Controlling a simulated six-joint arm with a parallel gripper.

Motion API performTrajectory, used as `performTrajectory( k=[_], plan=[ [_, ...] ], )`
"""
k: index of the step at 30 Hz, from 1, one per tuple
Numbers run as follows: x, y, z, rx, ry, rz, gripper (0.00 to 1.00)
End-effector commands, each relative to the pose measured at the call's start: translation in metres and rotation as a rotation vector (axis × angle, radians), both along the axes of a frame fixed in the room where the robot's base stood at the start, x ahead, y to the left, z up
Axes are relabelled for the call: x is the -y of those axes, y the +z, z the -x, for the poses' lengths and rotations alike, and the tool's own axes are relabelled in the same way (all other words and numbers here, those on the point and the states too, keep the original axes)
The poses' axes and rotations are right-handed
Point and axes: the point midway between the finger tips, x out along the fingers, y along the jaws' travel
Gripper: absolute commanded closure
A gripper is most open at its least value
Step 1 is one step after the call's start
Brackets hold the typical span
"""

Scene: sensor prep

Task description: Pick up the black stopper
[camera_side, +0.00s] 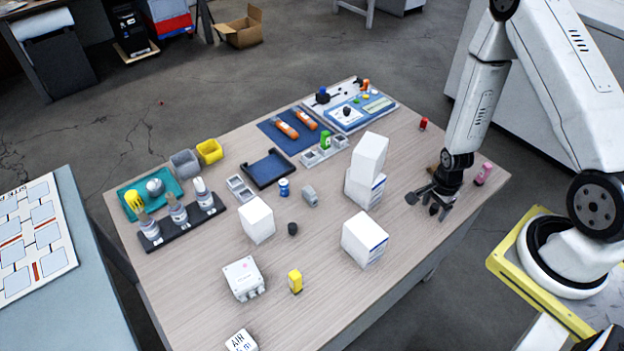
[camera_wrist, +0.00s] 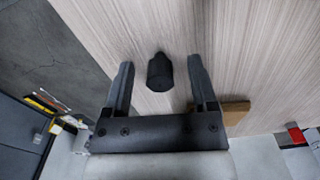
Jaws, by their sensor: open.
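In the wrist view, a small black stopper (camera_wrist: 160,72) with a narrower end is between the fingers of my gripper (camera_wrist: 160,68). A gap shows on both sides of it, so the fingers are open around it without gripping. In the side view, my gripper (camera_side: 438,207) is low at the right edge of the table. There the stopper cannot be told apart from the dark fingers. I cannot tell the exact height of the fingertips above the wood.
A brown wooden block (camera_wrist: 237,112) lies beside the right finger. A pink bottle (camera_side: 483,173) and a red item (camera_side: 423,124) stand nearby. White boxes (camera_side: 365,238) are left of my gripper. Another small dark cylinder (camera_side: 292,229) stands mid-table. The table edge is close.

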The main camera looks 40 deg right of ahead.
Motion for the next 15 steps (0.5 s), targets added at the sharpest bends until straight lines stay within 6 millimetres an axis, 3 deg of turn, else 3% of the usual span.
performTrajectory(
  k=[13,14,15],
  plan=[
    [0.0000,0.0002,-0.0001,0.000,0.000,0.000,0.26],
    [0.0000,0.0002,-0.0001,0.000,0.000,0.000,0.32],
    [0.0000,0.0002,-0.0001,0.000,0.000,0.000,0.45]
  ],
)
